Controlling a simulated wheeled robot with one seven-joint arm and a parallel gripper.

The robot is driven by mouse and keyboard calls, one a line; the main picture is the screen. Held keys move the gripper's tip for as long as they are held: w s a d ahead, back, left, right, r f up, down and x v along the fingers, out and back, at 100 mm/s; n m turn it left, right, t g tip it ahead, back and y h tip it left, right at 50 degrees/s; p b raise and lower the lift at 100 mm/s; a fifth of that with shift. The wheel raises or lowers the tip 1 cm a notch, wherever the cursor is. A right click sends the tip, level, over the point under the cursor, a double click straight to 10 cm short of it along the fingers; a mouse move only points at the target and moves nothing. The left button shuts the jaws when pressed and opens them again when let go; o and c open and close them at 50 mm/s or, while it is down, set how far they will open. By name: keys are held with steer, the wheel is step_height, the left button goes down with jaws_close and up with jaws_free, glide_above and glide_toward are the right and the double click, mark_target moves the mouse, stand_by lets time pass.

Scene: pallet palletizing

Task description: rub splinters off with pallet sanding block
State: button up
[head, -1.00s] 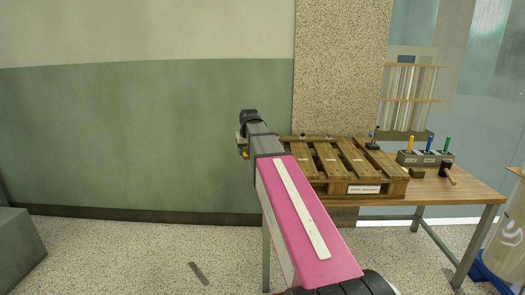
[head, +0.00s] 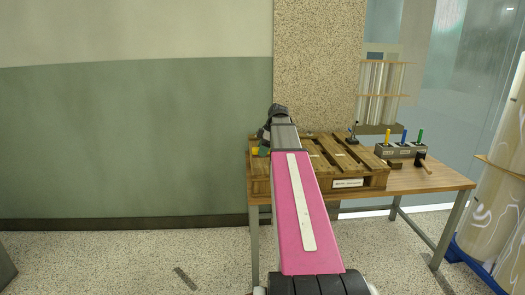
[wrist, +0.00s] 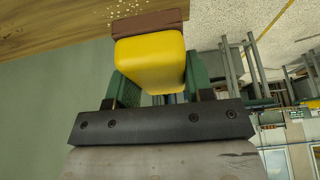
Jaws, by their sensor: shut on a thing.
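The pallet sanding block (wrist: 150,62) has a yellow body and a brown pad (wrist: 150,22). My gripper (wrist: 158,85) is shut on it, with a green finger on each side. In the head view the yellow block (head: 256,150) shows at the left end of the wooden pallet (head: 358,172). In the wrist view the pad is right at a pallet board (wrist: 50,22); I cannot tell whether they touch. Small pale specks, perhaps splinters (wrist: 124,8), show on the board beside the pad. My arm hides part of the pallet in the head view.
The pallet lies on a wooden table (head: 428,180). To its right are a grey holder (head: 398,151) with blue, yellow and green markers and a dark-headed mallet (head: 424,164). A small stand (head: 352,132) is at the pallet's back. A wall stands behind.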

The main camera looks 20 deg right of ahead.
mark_target(258, 163)
steer(key=shift+f, duration=2.9)
steer(key=shift+f, duration=0.6)
steer(key=shift+d, duration=0.1)
steer(key=shift+w+d+f, duration=0.1)
steer(key=shift+w+d, duration=0.15)
steer(key=shift+w, duration=0.65)
steer(key=shift+w+d+r, duration=0.1)
steer(key=shift+w+d, duration=0.15)
steer(key=shift+w, duration=0.6)
steer(key=shift+w+d+f, duration=0.1)
steer(key=shift+w+d, duration=0.15)
steer(key=shift+w, duration=0.65)
steer(key=shift+w+d, duration=0.15)
steer(key=shift+w, duration=0.4)
steer(key=shift+w+d, duration=0.15)
steer(key=shift+w, duration=0.4)
steer(key=shift+r, duration=0.2)
steer(key=shift+s, duration=0.15)
